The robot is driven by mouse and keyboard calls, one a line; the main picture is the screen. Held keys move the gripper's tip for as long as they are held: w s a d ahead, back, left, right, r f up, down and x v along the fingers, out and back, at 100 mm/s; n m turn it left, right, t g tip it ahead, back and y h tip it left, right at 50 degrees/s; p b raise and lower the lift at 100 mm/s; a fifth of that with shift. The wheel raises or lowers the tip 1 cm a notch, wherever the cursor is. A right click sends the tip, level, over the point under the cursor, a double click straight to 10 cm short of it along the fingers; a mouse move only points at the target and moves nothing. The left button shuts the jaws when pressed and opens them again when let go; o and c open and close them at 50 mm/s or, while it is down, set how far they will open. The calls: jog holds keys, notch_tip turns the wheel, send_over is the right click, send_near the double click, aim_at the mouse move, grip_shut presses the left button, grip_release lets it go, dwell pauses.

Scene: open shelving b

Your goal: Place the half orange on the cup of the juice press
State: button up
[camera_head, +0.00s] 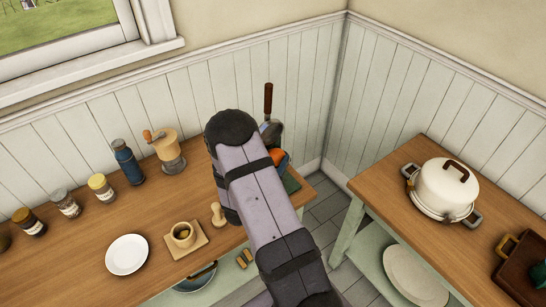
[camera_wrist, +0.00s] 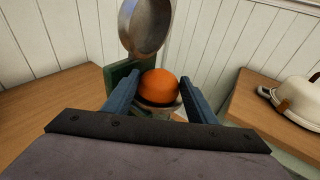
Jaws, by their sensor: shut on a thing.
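The half orange (camera_wrist: 159,86) is between my two blue fingertips, round side up; it also shows at the far end of my arm in the head view (camera_head: 278,156). My gripper (camera_wrist: 160,90) is shut on it. The juice press (camera_wrist: 148,24) has a metal upper part, a green body and, in the head view, a raised brown handle (camera_head: 268,97). A pale metal rim, seemingly its cup, shows just below the orange in the wrist view. I cannot tell if the orange touches it. My arm hides much of the press in the head view.
On the left counter stand a coffee grinder (camera_head: 167,150), a blue bottle (camera_head: 127,161), several jars, a white plate (camera_head: 127,255) and a cup (camera_head: 184,234) on a wooden board. A white pot (camera_head: 445,188) stands on the right counter, across a floor gap.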

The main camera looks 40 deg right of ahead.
jog(key=shift+f, duration=0.2)
jog(key=o, duration=0.8)
jog(key=shift+r, duration=0.2)
jog(key=shift+b+v, duration=1.75)
jog(key=shift+v, duration=4.3)
